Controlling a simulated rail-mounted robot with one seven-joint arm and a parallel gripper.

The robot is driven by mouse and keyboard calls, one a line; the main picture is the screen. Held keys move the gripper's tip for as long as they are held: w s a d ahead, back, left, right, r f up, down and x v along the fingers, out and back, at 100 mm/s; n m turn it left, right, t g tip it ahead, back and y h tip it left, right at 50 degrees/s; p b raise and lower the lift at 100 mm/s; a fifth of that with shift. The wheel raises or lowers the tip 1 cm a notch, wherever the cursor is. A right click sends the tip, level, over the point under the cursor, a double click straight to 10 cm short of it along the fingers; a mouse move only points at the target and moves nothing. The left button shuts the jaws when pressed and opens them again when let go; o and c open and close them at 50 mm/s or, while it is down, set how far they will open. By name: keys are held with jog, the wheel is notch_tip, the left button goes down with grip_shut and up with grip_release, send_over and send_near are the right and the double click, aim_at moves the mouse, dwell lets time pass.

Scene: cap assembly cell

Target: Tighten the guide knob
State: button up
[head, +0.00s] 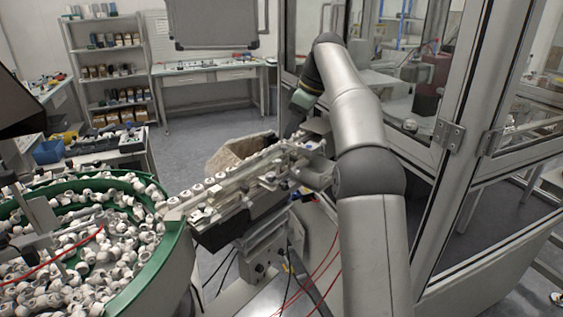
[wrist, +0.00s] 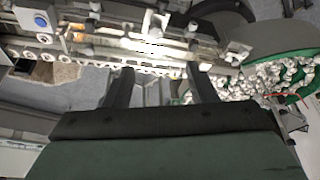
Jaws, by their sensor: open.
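The cap guide rail (head: 235,180) runs from the bowl feeder toward my arm, with several white caps along it. It crosses the top of the wrist view (wrist: 100,50), with small knobs and brackets along it. The fingertips overlap the rail's near edge in the picture; contact cannot be told. In the head view the fingers are not clearly seen.
A green-rimmed bowl feeder (head: 178,240) full of white caps stands at left, also in the wrist view (wrist: 290,60). A glazed frame (head: 455,130) stands close to the right of my arm. A shelf (head: 108,65) and workbench (head: 208,75) are behind, across open floor.

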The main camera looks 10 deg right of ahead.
jog(key=b, duration=0.1)
send_near(271, 174)
jog(key=shift+n, duration=0.3)
jog(key=x, duration=0.8)
jog(key=shift+f, duration=0.1)
jog(key=shift+c, duration=0.3)
jog(key=c, duration=0.9)
